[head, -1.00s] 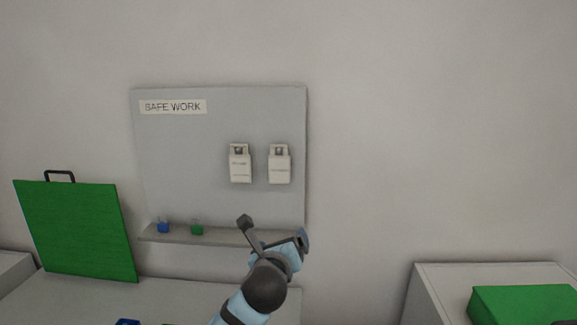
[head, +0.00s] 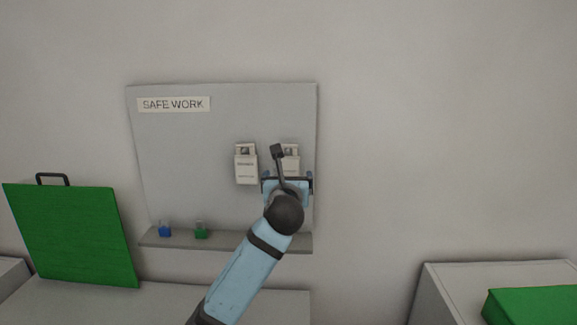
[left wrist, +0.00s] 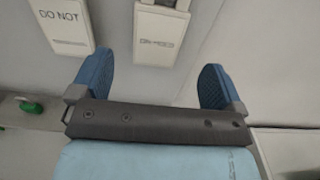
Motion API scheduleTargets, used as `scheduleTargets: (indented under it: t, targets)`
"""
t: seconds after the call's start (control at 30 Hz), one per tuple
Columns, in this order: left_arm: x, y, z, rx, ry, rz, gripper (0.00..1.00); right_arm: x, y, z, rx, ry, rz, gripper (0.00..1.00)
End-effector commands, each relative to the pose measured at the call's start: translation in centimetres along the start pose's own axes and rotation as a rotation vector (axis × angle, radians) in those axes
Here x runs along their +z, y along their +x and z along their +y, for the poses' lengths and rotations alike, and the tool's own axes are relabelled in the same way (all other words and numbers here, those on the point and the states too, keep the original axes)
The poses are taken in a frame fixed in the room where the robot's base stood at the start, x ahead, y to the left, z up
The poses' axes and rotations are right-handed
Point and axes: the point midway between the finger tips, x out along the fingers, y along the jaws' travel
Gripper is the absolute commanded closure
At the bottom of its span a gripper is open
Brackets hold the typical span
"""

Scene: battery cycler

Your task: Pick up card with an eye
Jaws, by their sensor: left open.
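Two white cards, each with a dark eye at its top, hang side by side on the grey board (head: 200,130). The left card (head: 246,170) shows fully in the head view; in the left wrist view its lower part (left wrist: 66,25) reads "DO NOT". The right card (head: 292,161) is partly hidden behind my left gripper (head: 288,182). In the left wrist view the right card (left wrist: 160,36) lies ahead, between and beyond the open blue fingers (left wrist: 154,78), with nothing between them. My right gripper is not in view.
A ledge (head: 225,242) under the cards holds a blue padlock (head: 165,230) and a green padlock (head: 201,232). A green panel with a handle (head: 70,235) stands at left. A green box (head: 535,305) sits on a grey cabinet (head: 445,290) at right.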

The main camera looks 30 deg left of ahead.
Motion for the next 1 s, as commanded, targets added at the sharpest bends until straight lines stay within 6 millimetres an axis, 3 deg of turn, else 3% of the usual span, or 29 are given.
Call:
scheduleTargets:
  t: [0.23,0.5,0.8,0.87,1.0]
  targets:
    - [0.2,1.9,0.0,0.001,-0.002,0.002,0.06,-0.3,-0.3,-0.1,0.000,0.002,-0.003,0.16]
    - [0.4,5.7,0.2,0.000,-0.002,0.002,0.06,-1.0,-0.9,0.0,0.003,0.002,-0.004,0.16]
    - [0.2,6.2,0.2,-0.001,-0.001,0.000,0.06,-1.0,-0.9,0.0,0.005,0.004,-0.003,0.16]
    - [0.2,6.2,0.2,-0.001,-0.001,0.000,0.18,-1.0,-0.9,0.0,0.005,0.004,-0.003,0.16]
    - [0.2,6.2,0.2,-0.001,-0.001,0.000,0.50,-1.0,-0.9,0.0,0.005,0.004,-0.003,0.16]
